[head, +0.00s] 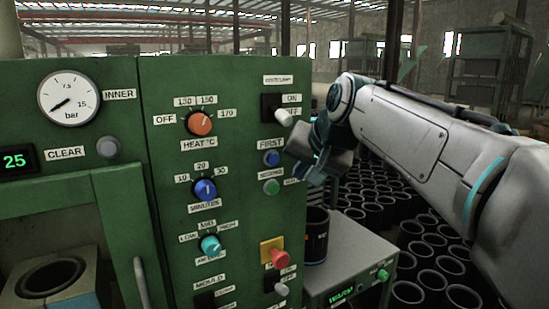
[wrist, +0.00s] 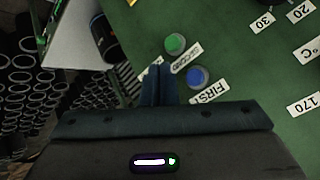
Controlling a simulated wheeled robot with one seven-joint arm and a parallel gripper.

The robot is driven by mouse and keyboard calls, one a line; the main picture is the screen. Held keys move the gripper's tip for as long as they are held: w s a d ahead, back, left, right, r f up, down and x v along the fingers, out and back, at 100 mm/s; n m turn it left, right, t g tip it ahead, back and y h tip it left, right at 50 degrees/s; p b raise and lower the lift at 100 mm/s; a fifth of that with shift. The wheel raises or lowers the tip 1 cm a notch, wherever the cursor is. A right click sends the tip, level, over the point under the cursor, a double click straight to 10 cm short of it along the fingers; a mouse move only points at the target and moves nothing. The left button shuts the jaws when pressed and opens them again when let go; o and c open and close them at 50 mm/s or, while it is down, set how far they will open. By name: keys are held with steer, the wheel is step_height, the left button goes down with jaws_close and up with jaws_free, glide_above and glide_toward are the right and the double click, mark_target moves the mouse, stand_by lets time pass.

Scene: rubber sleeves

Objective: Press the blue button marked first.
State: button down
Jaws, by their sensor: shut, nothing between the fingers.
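The blue button (head: 271,158) marked FIRST sits on the green panel in the head view, below its label. It also shows in the wrist view (wrist: 197,77), right of my fingertips, with the FIRST label beside it. A green button (head: 271,187) marked SECOND is just below it, and in the wrist view it (wrist: 175,43) lies beyond my fingertips. My gripper (wrist: 158,70) is shut and empty, its fingertips in front of the panel near the two buttons. In the head view my gripper is right of the blue button; whether it touches the panel cannot be told.
A white toggle switch (head: 284,117) is above the blue button. An orange knob (head: 201,122), a blue knob (head: 204,190) and a teal knob (head: 211,245) are to its left. A red button (head: 279,258) is below. A dark can (head: 315,240) stands on a grey box, with several black sleeves behind.

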mark_target(274, 164)
steer(key=w+a+p, duration=0.2)
steer(key=w+a, duration=0.1)
steer(key=w, duration=0.2)
steer(key=shift+w+a+p, duration=0.25)
steer(key=shift+a+p, duration=0.05)
steer(key=shift+a, duration=0.1)
stand_by(1.8)
steer(key=shift+w+a, duration=0.25)
steer(key=shift+w, duration=0.1)
steer(key=shift+w+a+p, duration=0.1)
steer(key=shift+w+p, duration=0.15)
steer(key=shift+p, duration=0.15)
stand_by(0.4)
steer(key=shift+a+r, duration=0.2)
steer(key=shift+r, duration=0.05)
stand_by(0.6)
steer(key=s+d+b, duration=0.2)
steer(key=s+d, duration=0.1)
steer(key=s, duration=0.2)
steer(key=shift+d+f+b, duration=0.15)
steer(key=shift+f+b, duration=0.15)
steer(key=shift+b, duration=0.1)
stand_by(0.7)
